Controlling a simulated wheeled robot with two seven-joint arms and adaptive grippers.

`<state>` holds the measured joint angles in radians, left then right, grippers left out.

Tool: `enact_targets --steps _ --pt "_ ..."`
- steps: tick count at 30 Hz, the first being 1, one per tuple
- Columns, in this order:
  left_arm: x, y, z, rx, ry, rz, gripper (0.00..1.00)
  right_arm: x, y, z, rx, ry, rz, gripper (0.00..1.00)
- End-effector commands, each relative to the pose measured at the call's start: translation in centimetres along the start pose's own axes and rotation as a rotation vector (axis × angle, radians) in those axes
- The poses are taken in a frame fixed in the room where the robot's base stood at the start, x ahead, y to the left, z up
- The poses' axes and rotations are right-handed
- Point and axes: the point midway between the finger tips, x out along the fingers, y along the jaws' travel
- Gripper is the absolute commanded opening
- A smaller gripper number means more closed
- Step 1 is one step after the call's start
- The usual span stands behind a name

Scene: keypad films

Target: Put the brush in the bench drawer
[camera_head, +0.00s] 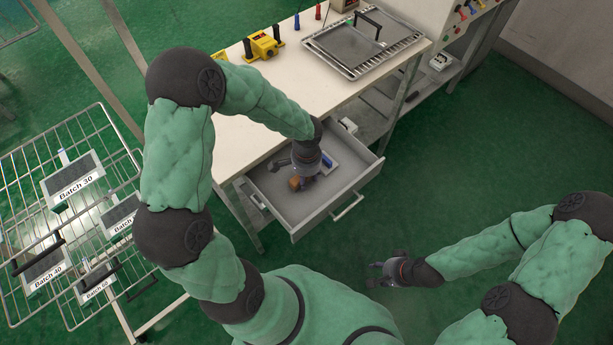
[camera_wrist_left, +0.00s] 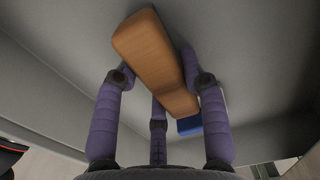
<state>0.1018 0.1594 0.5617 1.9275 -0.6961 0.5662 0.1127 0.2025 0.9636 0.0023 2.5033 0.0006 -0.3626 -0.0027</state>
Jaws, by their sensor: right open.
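The brush (camera_head: 294,183) shows as a brown wooden block over the open bench drawer (camera_head: 335,197). In the left wrist view the brush (camera_wrist_left: 155,60) lies between the fingers, which appear to touch it on both sides. My left gripper (camera_head: 301,180) reaches down into the drawer, shut on the brush. I cannot tell whether the brush rests on the drawer floor. My right gripper (camera_head: 376,273) is open and empty, away from the drawer over the green floor.
A blue and white item (camera_head: 329,162) lies in the drawer beside my left gripper. On the bench (camera_head: 283,92) stand a yellow device (camera_head: 262,46) and a metal tray (camera_head: 362,45). A wire rack (camera_head: 30,190) with labelled batches stands at the left.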

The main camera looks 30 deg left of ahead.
Motion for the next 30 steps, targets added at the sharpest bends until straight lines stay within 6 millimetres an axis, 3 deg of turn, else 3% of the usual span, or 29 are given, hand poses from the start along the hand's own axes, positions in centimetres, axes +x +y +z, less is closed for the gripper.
enact_targets --steps 1,2,3,16,30 --pt "0.0 0.0 0.0 0.0 0.0 0.0 0.55 0.0 0.0 0.0 0.0 0.0 0.0 0.43" --pt "0.0 0.0 0.0 0.0 0.0 0.0 0.64 0.0 0.0 0.0 0.0 0.0 0.0 0.43" --pt "0.0 0.0 0.0 0.0 0.0 0.0 0.65 0.0 0.0 0.0 0.0 0.0 0.0 0.43" --pt "-0.7 0.0 0.0 0.0 0.001 -0.001 0.65 -0.5 -0.2 0.0 0.0 0.0 0.0 0.43" --pt "-9.6 0.0 -0.1 0.001 0.002 -0.002 0.65 -4.1 -1.4 0.2 0.0 0.0 0.0 0.43"
